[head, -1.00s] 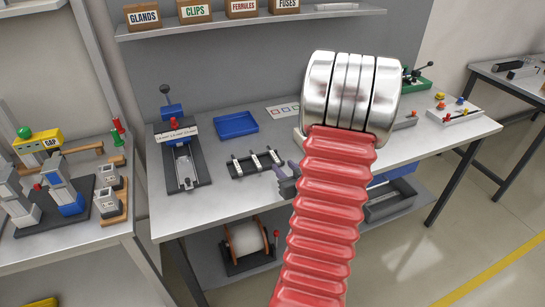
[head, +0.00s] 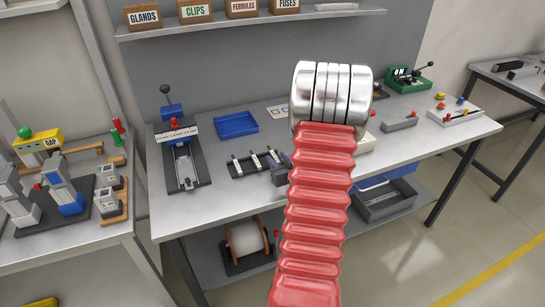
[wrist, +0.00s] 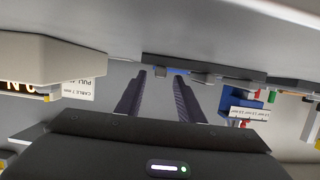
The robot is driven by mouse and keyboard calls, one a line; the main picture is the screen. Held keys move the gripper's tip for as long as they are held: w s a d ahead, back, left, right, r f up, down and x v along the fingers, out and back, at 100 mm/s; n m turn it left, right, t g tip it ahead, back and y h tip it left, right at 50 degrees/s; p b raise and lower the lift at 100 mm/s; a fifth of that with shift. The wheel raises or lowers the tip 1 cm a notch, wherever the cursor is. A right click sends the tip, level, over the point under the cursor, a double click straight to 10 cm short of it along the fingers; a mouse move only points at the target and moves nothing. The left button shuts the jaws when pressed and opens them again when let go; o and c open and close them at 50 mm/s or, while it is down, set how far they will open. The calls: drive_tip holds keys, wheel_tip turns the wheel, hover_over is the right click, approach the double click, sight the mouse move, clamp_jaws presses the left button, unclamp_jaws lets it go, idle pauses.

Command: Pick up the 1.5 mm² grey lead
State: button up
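A dark rack (head: 236,171) with a few pale pieces across it lies on the middle bench. No grey lead can be told apart with certainty at this size. My gripper (head: 280,173) is by the right end of the rack in the head view, partly hidden by my red arm. In the wrist view, the two dark fingers of my gripper (wrist: 160,77) stand apart with nothing visible held between them. Small blue and dark parts (wrist: 180,71) show beyond the fingertips, too small to name.
A press-like tool (head: 182,160) with a size label stands left of the rack. An empty blue tray (head: 236,125) lies behind it. A grey box (head: 401,126) and a block with coloured knobs (head: 455,116) are at the right. Shelf boxes (head: 194,11) hang above. The bench front is clear.

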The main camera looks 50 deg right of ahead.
sight(274, 154)
drive_tip(key=shift+x, duration=1.55)
drive_tip(key=shift+c, duration=0.2)
clamp_jaws()
